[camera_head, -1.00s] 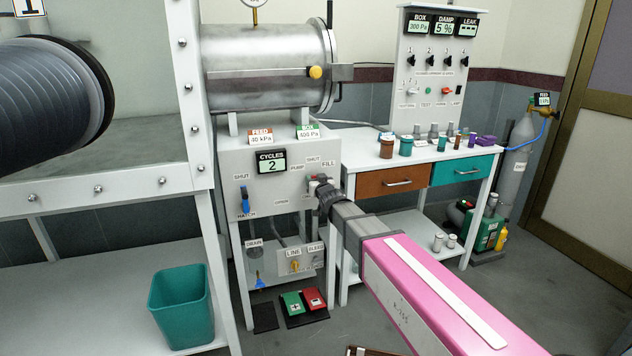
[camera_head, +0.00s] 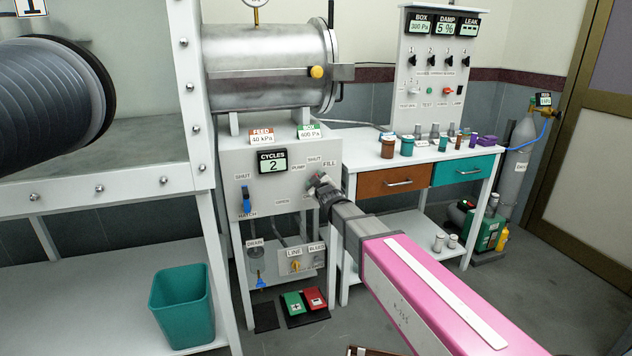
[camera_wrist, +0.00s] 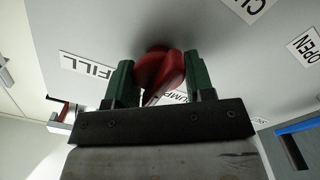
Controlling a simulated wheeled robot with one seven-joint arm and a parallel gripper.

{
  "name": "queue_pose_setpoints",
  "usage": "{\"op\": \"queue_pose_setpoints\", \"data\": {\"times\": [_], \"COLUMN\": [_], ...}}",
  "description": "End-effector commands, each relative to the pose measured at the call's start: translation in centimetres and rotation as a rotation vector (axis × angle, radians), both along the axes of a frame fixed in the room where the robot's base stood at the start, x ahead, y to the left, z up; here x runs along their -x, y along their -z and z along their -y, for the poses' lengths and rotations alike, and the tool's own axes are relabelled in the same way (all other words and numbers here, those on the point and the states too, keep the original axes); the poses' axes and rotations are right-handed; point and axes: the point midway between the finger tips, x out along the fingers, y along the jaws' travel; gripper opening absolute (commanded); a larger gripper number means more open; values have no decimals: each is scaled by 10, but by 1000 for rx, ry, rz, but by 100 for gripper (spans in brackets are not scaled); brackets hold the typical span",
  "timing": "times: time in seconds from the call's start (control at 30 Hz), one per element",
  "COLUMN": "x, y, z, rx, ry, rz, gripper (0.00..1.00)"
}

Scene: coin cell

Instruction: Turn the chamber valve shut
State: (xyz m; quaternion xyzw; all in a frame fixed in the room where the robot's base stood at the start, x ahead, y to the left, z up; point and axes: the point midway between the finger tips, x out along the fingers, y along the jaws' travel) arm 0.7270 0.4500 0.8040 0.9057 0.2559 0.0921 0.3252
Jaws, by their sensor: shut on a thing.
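The chamber valve is a red knob (camera_wrist: 158,72) on the grey front panel, among the labels SHUT, PUMP and FILL. In the wrist view the two green fingers of my gripper (camera_wrist: 157,68) stand on either side of the knob and are shut on it. The knob's pointer side is partly hidden, so I cannot tell exactly which label it faces. In the head view my gripper (camera_head: 320,183) reaches the panel's upper right and mostly covers the knob.
A blue hatch lever (camera_head: 246,199) is on the same panel to the left. Below are the yellow line knob (camera_head: 295,265) and green and red pedals (camera_head: 303,300). The steel chamber (camera_head: 265,70) is above. A bench (camera_head: 345,152) stands to the right.

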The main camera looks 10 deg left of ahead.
Motion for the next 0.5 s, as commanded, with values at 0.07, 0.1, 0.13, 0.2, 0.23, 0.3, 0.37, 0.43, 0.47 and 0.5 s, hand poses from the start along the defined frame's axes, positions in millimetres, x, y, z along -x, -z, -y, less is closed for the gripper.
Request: {"op": "queue_pose_setpoints", "data": {"times": [0.07,0.1,0.13,0.2,0.23,0.3,0.37,0.43,0.47,0.5], "x": [0,0,0,0,0,0,0,0,0,0], "y": [1,1,1,1,1,1,1,1,1,1], "z": [0,0,0,0,0,0,0,0,0,0], "rx": [30,41,48,64,68,76,82,85,85,85], "ry": [1,1,1,1,1,1,1,1,1,1], "rz": [13,20,25,34,37,42,45,47,47,47], "gripper": [25,25,25,25,25,25,25,25,25,25]}}
